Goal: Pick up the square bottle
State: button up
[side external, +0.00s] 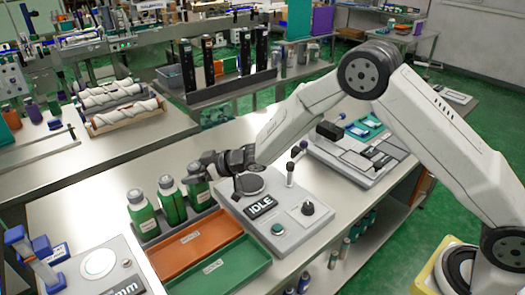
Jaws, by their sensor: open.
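Several green bottles with pale caps stand in a row at the left end of the bench: a front one (143,217), a middle one (172,204) and a back one (200,191). I cannot tell from this view which is square. My gripper (208,160) is dark and small here, at the top of the back bottle in the picture. It is open; its fingers partly overlap that bottle's cap, and I cannot tell whether they touch it. No bottle is seen lifted.
An orange tray (195,243) and a green tray (222,270) lie in front of the bottles. A grey control box reading IDLE (262,207) with a knob and an upright lever stands right of them. Another device (352,150) is further right.

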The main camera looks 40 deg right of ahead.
dwell(0.5)
grip_shut()
dwell(1.3)
